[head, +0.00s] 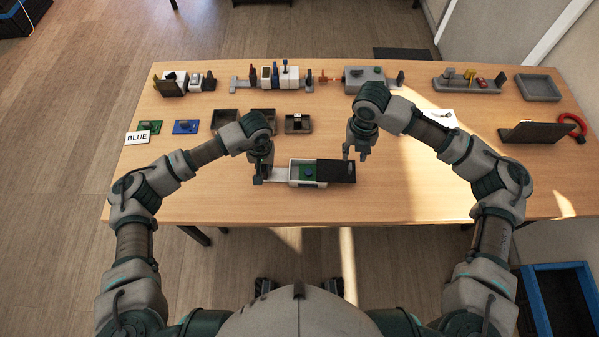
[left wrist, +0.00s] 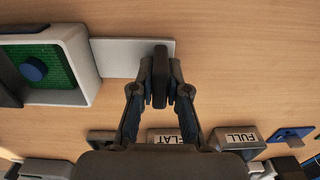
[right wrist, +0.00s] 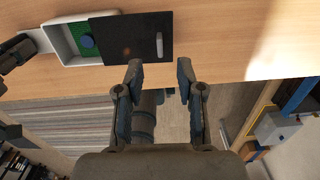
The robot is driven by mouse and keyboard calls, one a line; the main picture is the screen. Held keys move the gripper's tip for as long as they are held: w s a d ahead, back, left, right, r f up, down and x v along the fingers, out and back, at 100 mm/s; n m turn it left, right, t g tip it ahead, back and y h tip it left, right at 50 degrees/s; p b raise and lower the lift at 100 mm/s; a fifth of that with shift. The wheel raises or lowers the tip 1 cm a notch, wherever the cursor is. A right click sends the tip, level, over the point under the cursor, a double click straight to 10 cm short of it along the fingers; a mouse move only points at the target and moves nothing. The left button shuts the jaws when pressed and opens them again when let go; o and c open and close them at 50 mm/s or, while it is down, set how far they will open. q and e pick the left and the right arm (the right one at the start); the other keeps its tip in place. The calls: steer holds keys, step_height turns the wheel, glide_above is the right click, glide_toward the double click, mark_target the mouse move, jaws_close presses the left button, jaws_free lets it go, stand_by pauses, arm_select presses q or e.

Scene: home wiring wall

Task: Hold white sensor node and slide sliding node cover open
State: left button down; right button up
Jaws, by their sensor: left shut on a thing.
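The white sensor node (head: 293,173) lies near the table's front edge. Its dark sliding cover (head: 336,171) is shifted to the right, so a green board with a blue round part (head: 308,172) shows inside. The cover also shows in the right wrist view (right wrist: 130,40), with a small grey handle near its right end.
Small dark trays (head: 263,118) and a blue board (head: 186,127) stand behind the node. A "BLUE" card (head: 137,138) lies at the left. Several fixtures line the back edge. A dark tilted panel (head: 537,132) stands at the right. The table right of the node is clear.

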step_height(320, 180, up, 6)
stand_by(0.4)
arm_select(q)
steer(key=c, duration=1.1)
jaws_free()
